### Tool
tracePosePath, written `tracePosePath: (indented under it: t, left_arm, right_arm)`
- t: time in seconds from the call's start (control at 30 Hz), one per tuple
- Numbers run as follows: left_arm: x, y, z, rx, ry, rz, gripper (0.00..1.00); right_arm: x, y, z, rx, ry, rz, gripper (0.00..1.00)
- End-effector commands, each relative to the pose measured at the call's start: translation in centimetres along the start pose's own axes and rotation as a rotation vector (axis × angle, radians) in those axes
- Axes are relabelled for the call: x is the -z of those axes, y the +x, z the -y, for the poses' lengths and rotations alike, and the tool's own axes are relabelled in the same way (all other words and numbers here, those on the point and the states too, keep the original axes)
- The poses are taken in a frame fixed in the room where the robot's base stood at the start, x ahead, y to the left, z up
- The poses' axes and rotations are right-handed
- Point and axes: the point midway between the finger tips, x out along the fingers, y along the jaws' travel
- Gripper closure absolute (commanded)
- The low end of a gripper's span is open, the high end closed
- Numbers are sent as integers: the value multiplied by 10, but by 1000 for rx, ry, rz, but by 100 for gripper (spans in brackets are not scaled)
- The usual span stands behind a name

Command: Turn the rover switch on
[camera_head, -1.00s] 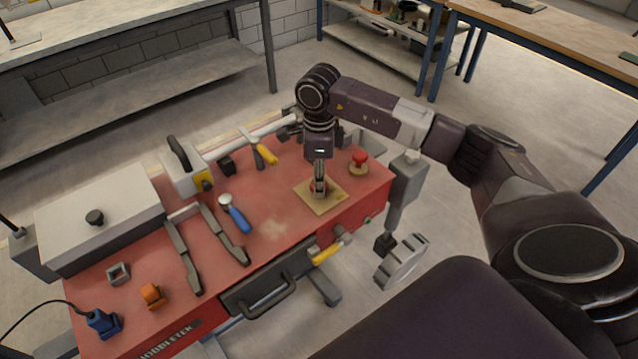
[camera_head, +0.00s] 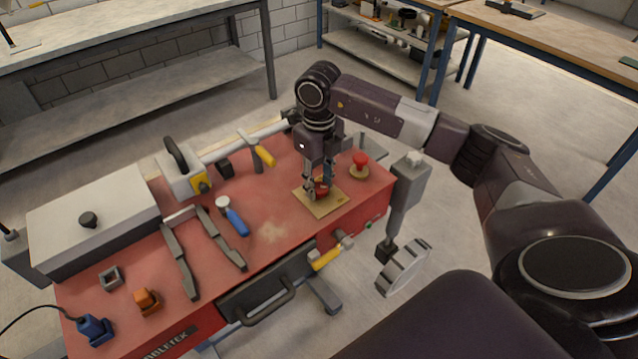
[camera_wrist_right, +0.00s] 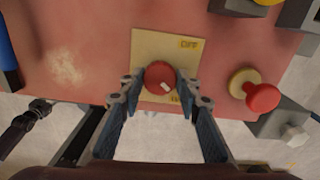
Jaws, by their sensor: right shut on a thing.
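The rover switch is a round red knob (camera_wrist_right: 160,76) with a short white mark, on a square yellow plate (camera_wrist_right: 145,48). In the head view the plate (camera_head: 331,206) lies near the right end of the red bench top, with the knob (camera_head: 322,188) on it. The plate has a label reading OFF at its upper right in the right wrist view. A second label below the knob is partly hidden. My right gripper (camera_wrist_right: 160,78) points down with one finger on each side of the knob, shut on it. It also shows in the head view (camera_head: 319,186). My left gripper is not in view.
A red mushroom button (camera_head: 360,161) stands right of the plate; it also shows in the right wrist view (camera_wrist_right: 262,97). A grey lidded box (camera_head: 95,220) stands far left.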

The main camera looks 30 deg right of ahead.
Motion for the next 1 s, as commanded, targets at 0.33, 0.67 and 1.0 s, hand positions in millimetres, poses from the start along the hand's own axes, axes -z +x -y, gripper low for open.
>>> tracePosePath:
  t: [0.33,0.67,1.0]
  left_arm:
    - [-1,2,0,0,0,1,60]
    - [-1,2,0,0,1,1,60]
    - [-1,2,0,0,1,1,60]
  right_arm:
    - [-1,-2,1,2,96,4,93]
    - [-1,-2,1,2,104,5,93]
    - [-1,-1,1,1,102,3,51]
